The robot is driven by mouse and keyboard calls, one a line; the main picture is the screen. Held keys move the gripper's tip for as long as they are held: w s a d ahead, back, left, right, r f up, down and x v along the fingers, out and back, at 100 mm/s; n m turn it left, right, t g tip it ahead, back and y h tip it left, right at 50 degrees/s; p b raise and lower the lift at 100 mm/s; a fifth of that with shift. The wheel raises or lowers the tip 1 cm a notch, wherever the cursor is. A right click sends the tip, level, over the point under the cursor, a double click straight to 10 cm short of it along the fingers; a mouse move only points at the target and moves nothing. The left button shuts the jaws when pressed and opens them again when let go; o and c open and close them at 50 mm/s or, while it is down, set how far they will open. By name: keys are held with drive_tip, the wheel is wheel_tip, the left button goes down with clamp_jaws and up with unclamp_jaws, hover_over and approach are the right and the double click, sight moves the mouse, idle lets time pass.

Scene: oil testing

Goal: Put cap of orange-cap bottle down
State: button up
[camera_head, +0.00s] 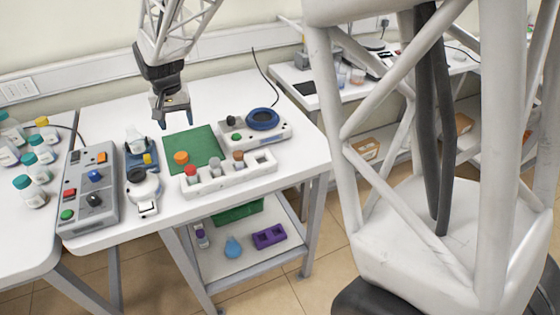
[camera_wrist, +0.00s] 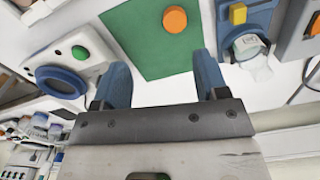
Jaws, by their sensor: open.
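An orange cap (camera_head: 181,157) lies on the green mat (camera_head: 205,143) in the head view, near the mat's front left. In the wrist view the orange cap (camera_wrist: 175,19) is a flat orange disc on the green mat (camera_wrist: 140,50). My gripper (camera_head: 174,118) hangs above the table behind the mat, clear of the cap. Its two blue fingers stand apart with nothing between them in the wrist view (camera_wrist: 160,70). A white rack (camera_head: 262,165) in front of the mat holds several small bottles. I cannot tell which one is the orange-cap bottle.
A device with a blue ring (camera_head: 262,119) stands right of the mat. A blue-based device with a clear vessel (camera_head: 137,140), a white instrument (camera_head: 143,187) and a grey button box (camera_head: 90,190) stand left. Several teal-capped bottles (camera_head: 30,190) stand at far left.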

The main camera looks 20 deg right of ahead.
drive_tip(key=s+d+r+t, duration=0.1)
drive_tip(key=s+d+r, duration=0.35)
drive_tip(key=s, duration=0.45)
drive_tip(key=s+d+r, duration=0.4)
drive_tip(key=s+d, duration=0.1)
drive_tip(key=s, duration=0.5)
drive_tip(key=s+d+f+n, duration=0.1)
drive_tip(key=s+d, duration=0.1)
drive_tip(key=s, duration=0.7)
drive_tip(key=s+d+f+t, duration=0.1)
drive_tip(key=s+d, duration=0.1)
drive_tip(key=s, duration=0.7)
drive_tip(key=shift+d+n, duration=0.4)
